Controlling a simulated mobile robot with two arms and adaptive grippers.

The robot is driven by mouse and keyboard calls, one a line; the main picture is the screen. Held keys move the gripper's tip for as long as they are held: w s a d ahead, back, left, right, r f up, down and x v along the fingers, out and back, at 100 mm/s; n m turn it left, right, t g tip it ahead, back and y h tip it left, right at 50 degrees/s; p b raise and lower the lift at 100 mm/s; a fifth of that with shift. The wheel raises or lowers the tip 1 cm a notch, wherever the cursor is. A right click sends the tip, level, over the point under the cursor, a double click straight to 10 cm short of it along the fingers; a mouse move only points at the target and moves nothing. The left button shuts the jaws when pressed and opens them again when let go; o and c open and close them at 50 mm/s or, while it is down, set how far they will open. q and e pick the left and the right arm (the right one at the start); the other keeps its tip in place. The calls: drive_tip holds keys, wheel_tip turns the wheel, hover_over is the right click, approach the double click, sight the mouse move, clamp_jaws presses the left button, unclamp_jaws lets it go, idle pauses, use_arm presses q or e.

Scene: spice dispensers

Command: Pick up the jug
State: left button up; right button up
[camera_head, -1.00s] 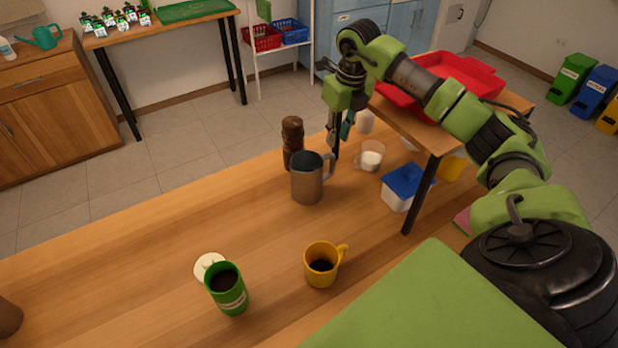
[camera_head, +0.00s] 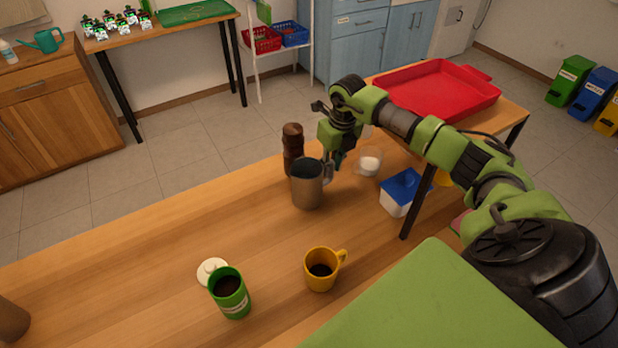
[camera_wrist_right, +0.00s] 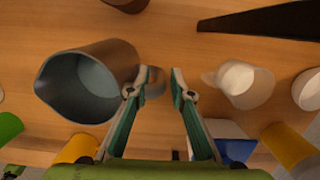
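The jug (camera_head: 306,192) is a grey metal pitcher standing upright on the wooden table, with its handle on the right side. It also shows in the right wrist view (camera_wrist_right: 108,62), seen from above with its dark opening to the left. My right gripper (camera_head: 332,166) is low at the handle side of the jug. In the wrist view its two fingers (camera_wrist_right: 161,82) are apart, with the jug's handle at or between the tips. Contact cannot be told. My left gripper is not in view.
A brown pepper mill (camera_head: 293,148) stands just behind the jug. A glass with white contents (camera_head: 368,165) and a blue-lidded box (camera_head: 400,191) are to the right. A yellow mug (camera_head: 321,272) and green canister (camera_head: 231,294) stand in front.

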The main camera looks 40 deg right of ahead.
clamp_jaws()
drive_tip(key=shift+r, duration=0.1)
drive_tip(key=shift+w+r, duration=0.1)
